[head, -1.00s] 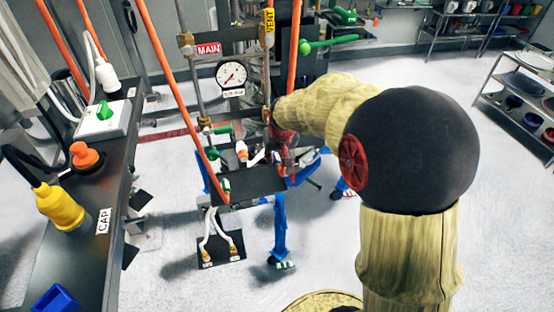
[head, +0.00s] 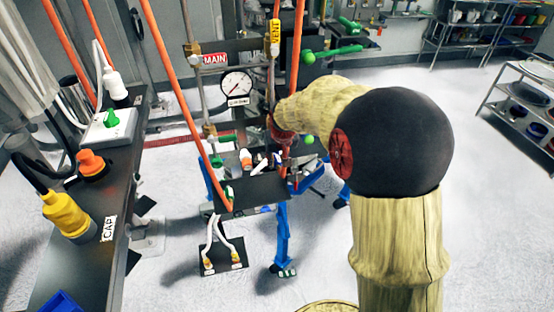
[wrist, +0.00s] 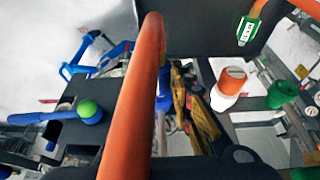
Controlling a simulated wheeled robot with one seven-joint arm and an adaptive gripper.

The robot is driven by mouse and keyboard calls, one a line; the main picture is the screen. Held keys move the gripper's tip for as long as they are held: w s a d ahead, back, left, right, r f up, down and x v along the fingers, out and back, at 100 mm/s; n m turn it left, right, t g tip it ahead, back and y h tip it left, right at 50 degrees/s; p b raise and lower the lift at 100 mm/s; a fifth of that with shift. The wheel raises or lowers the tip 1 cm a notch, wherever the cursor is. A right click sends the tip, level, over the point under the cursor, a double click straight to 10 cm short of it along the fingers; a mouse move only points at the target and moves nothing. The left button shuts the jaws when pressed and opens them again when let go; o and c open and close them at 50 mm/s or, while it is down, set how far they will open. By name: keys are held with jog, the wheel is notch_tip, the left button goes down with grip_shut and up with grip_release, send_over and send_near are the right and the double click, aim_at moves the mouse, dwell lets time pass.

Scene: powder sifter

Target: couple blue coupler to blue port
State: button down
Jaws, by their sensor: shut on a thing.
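My gripper (head: 284,148) is at the dark stand in the middle of the head view, mostly hidden by my arm and the hoses. An orange hose (wrist: 144,90) crosses close to the wrist camera and hides part of this. I cannot make out the blue port for certain, nor whether the coupler touches it.
The stand carries a pressure gauge (head: 237,86), a MAIN label (head: 214,59) and green-handled valves. An orange-and-white fitting (wrist: 231,84) and a green fitting (wrist: 282,94) are near the gripper. Orange hoses hang around the stand. A dark bench (head: 113,215) holds a yellow connector (head: 66,211).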

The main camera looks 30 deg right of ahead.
jog(key=shift+w, duration=0.2)
dwell(0.3)
jog(key=c, duration=1.5)
grip_release()
jog(key=shift+r, duration=0.1)
jog(key=v, duration=1.2)
jog(key=s+a+f+n+b, duration=0.1)
jog(key=s+a+f+b, duration=0.4)
jog(key=s+f+b, duration=0.2)
jog(key=s+a+f+n+y+b, duration=0.1)
jog(key=s+a+f+b, duration=0.4)
jog(key=s+f+b, duration=0.2)
jog(key=s+a+f+n+t+b, duration=0.1)
jog(key=s+a+f+b, duration=0.4)
jog(key=s+f+b, duration=0.3)
jog(key=shift+s+a+b, duration=0.15)
jog(key=shift+s+b, duration=1.15)
jog(key=shift+b, duration=0.45)
